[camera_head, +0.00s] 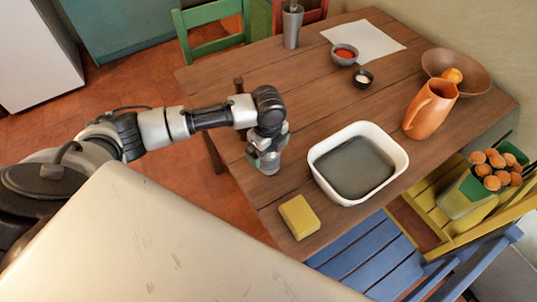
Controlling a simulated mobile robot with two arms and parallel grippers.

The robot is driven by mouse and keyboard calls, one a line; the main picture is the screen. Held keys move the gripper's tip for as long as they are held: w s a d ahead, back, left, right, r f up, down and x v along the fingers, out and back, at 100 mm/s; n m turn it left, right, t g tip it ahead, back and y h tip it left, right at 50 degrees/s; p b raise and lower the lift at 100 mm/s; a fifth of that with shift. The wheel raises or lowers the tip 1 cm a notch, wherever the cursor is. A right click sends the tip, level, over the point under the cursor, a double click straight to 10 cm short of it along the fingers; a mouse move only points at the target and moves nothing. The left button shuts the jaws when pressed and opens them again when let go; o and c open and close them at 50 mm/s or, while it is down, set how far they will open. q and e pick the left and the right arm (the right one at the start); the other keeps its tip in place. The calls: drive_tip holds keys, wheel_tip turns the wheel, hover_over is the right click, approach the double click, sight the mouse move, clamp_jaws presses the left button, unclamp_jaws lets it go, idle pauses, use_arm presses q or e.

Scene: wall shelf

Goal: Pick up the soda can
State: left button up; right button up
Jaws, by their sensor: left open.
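My left gripper (267,162) points down over the left part of the wooden table (330,92), left of the white basin. It is open. Its fingers are small and seen from above, and the wrist covers much of the spot beneath it. I cannot clearly make out a soda can; a greyish shape at the fingers blends with the gripper, and I cannot tell whether part of it is a can. A tall metallic cylinder (291,27) with something green in its top stands at the table's far edge. My right gripper is not in view.
A white basin (398,153) stands close right of the gripper, with a yellow sponge-like block (299,216) nearer. An orange pitcher (428,112), a brown bowl (480,82) and two small bowls stand farther right. Bare tabletop lies beyond the gripper. Chairs flank the table.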

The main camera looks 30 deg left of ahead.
use_arm(q)
drive_tip(key=shift+c, duration=0.4)
drive_tip(key=c, duration=0.9)
